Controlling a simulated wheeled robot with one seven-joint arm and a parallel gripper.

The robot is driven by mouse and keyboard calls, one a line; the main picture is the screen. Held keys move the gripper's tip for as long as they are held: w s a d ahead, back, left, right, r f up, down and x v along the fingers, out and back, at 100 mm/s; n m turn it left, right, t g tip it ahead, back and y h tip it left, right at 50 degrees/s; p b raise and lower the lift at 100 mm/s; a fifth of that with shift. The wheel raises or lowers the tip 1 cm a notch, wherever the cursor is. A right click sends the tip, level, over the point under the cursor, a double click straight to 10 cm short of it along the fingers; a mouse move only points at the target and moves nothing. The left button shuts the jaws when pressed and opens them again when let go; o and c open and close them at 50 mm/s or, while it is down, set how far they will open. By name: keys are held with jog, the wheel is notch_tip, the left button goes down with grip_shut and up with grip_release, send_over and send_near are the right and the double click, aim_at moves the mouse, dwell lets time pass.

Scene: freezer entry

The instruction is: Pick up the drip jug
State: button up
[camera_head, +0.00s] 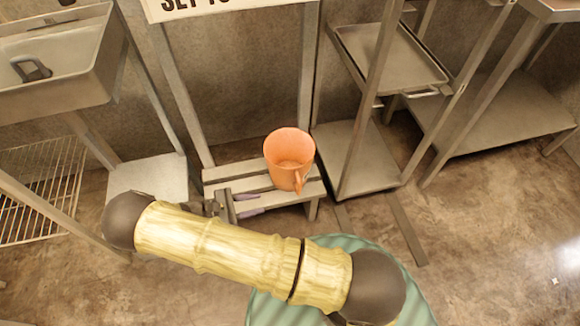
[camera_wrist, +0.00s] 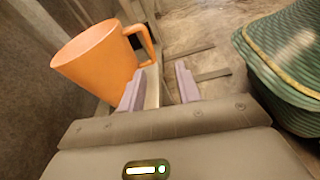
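The drip jug is an orange, open-topped jug (camera_head: 288,158) standing upright on a low slatted bench, its handle toward the front in the head view. It also shows at the upper left of the wrist view (camera_wrist: 98,65), its handle at its right side. My gripper (camera_head: 252,204) is at the bench, just left of and in front of the jug. In the wrist view its two purple-grey fingers (camera_wrist: 160,88) are apart with nothing held between them. The left finger is close to the jug below the handle; I cannot tell whether they touch.
The low slatted bench (camera_head: 228,177) stands against the wall between metal frames. A metal shelf (camera_head: 358,172) is close on the right, another (camera_head: 148,180) on the left. A sink (camera_head: 60,65) is at upper left, a tray (camera_head: 390,55) at upper right. Floor at right is open.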

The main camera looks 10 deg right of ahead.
jog(key=a+f+n+t+h, duration=0.1)
jog(key=a+n+t, duration=0.1)
jog(key=t, duration=0.1)
jog(key=shift+s+a+f+h, duration=0.1)
jog(key=shift+s+f+h, duration=0.1)
jog(key=shift+f+h, duration=0.2)
jog(key=b, duration=0.3)
send_near(298, 194)
jog(key=w+d+r, duration=0.1)
jog(key=d+r, duration=0.2)
jog(key=d, duration=0.1)
jog(key=shift+w+d+r, duration=0.15)
jog(key=shift+w+d, duration=0.05)
jog(key=shift+d, duration=0.35)
jog(key=b+x, duration=0.2)
jog(key=x, duration=0.1)
jog(key=b+x, duration=0.1)
jog(key=shift+d+f, duration=0.35)
jog(key=shift+d, duration=0.25)
jog(key=shift+w+r, duration=0.1)
jog(key=shift+r, duration=0.05)
